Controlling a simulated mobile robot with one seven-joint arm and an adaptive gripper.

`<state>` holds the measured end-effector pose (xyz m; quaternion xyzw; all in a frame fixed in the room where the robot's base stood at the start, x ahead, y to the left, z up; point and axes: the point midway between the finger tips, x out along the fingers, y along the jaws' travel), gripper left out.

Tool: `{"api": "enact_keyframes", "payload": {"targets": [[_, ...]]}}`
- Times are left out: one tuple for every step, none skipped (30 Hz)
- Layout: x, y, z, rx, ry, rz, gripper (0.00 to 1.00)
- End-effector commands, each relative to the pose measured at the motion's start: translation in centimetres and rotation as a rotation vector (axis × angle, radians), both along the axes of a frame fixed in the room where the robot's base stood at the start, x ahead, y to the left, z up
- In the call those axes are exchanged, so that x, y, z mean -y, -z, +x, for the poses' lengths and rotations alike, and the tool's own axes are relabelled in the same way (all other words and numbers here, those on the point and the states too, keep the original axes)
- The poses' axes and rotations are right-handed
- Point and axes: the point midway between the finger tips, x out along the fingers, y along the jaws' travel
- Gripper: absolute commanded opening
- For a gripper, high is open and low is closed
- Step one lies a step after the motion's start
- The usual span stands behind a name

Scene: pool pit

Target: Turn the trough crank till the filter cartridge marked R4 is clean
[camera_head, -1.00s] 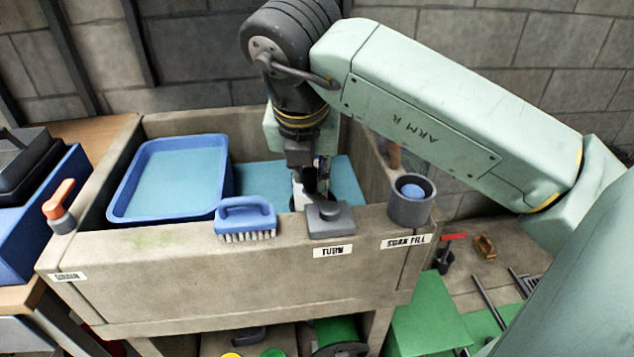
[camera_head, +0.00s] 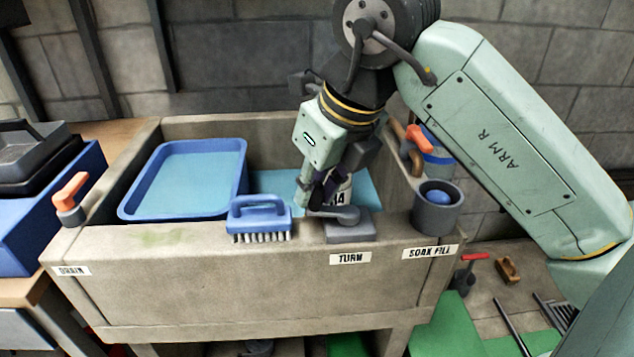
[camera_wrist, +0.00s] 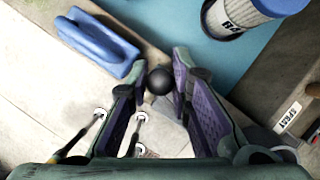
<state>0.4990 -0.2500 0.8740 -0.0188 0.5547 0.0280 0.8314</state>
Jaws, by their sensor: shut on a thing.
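The trough crank (camera_head: 347,216) is a grey block with a short arm on the trough's front rim, above the TURN label. My gripper (camera_head: 312,206) is at the left end of the crank arm. In the wrist view, a dark round knob (camera_wrist: 160,80) sits between the fingers of my gripper (camera_wrist: 158,84), which are shut on it. The filter cartridge marked R4 (camera_head: 341,190) stands in the trough just behind the crank, partly hidden by my gripper. The wrist view shows its pale ribbed side and grey-blue cap (camera_wrist: 243,14); how clean the rest is cannot be seen.
A blue brush (camera_head: 259,216) lies on the rim left of the crank. A blue tray (camera_head: 130,205) sits in the trough. A grey cup (camera_head: 437,208) with a blue ball stands at right above the SOAK FILL label. An orange-handled drain valve (camera_head: 70,196) is at the left corner.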

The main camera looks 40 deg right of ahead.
Motion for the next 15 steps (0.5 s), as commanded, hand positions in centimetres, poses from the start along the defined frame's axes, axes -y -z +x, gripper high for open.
{"api": "enact_keyframes", "payload": {"targets": [[-0.17,0.03,-0.05,0.001,-0.029,0.003,0.00],[-0.20,0.03,-0.11,0.001,-0.045,0.003,0.00],[-0.26,0.03,-0.18,0.001,-0.064,0.003,0.00],[-0.28,0.03,-0.23,0.000,-0.076,0.002,0.00],[-0.32,0.04,-0.29,0.000,-0.088,0.003,0.00],[-0.37,0.04,-0.35,0.000,-0.103,0.002,0.00],[-0.40,0.03,-0.38,0.000,-0.111,0.002,0.00],[-0.43,0.03,-0.42,0.000,-0.120,0.002,0.00],[-0.46,0.02,-0.46,0.000,-0.131,0.002,0.00],[-0.49,0.03,-0.49,0.000,-0.136,0.002,0.00],[-0.51,0.01,-0.51,0.000,-0.142,0.002,0.00],[-0.53,0.01,-0.53,0.000,-0.147,0.002,0.00],[-0.53,0.01,-0.54,0.000,-0.150,0.001,0.00],[-0.53,0.01,-0.55,0.000,-0.152,0.002,0.00],[-0.54,0.01,-0.58,-0.001,-0.155,0.001,0.00]]}}
